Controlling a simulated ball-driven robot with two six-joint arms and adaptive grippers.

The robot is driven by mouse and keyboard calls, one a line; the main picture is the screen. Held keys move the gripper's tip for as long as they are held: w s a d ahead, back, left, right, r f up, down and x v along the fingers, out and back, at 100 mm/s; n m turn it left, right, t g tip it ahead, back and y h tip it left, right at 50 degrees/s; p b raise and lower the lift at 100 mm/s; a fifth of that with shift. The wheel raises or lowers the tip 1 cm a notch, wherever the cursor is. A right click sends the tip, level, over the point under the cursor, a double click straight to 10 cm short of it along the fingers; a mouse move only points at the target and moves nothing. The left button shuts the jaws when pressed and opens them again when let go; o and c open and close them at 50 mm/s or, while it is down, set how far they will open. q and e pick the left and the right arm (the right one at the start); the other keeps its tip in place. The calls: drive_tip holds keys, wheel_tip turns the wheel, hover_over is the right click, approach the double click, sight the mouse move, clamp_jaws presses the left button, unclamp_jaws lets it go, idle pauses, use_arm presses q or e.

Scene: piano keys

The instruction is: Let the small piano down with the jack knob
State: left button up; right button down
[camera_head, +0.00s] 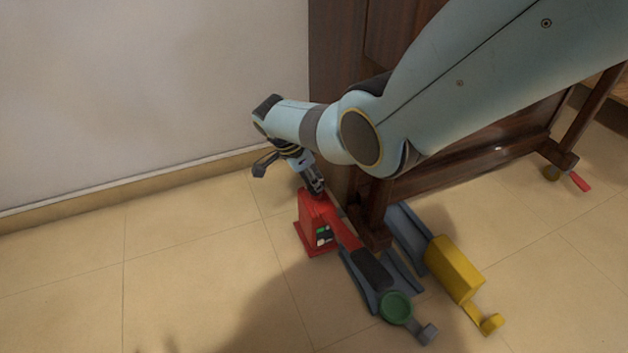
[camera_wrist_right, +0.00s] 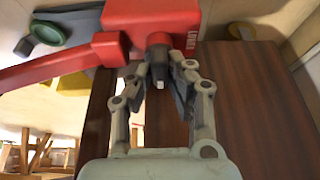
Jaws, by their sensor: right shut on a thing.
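The small piano (camera_head: 335,60) is dark brown wood and stands by the wall in the head view. A red jack (camera_head: 312,212) stands on the floor beside its near leg (camera_head: 375,215). The jack's red body (camera_wrist_right: 125,14) fills the top of the right wrist view, and its short knob (camera_wrist_right: 159,39) points toward my gripper. The word "LOWER" is printed beside the knob. My right gripper (camera_head: 315,184) reaches the jack from above in the head view. In the right wrist view its fingers (camera_wrist_right: 170,75) are shut on the knob. My left gripper is not in view.
A grey dolly with a dark pad (camera_head: 372,268) and green round part (camera_head: 395,307) lies in front of the jack. A yellow block (camera_head: 455,268) is to its right. A red lever (camera_head: 580,182) shows by the far leg. Floor at left is clear.

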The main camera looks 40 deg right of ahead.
drive_tip(key=shift+a, duration=0.1)
drive_tip(key=c, duration=1.3)
unclamp_jaws()
drive_tip(key=shift+o, duration=0.2)
drive_tip(key=shift+w+a+r, duration=0.15)
drive_tip(key=shift+r, duration=0.35)
drive_tip(key=s+v, duration=0.1)
drive_tip(key=v, duration=0.9)
drive_tip(key=shift+w+a+r, duration=0.2)
drive_tip(key=shift+w+r, duration=0.2)
drive_tip(key=shift+w, duration=0.05)
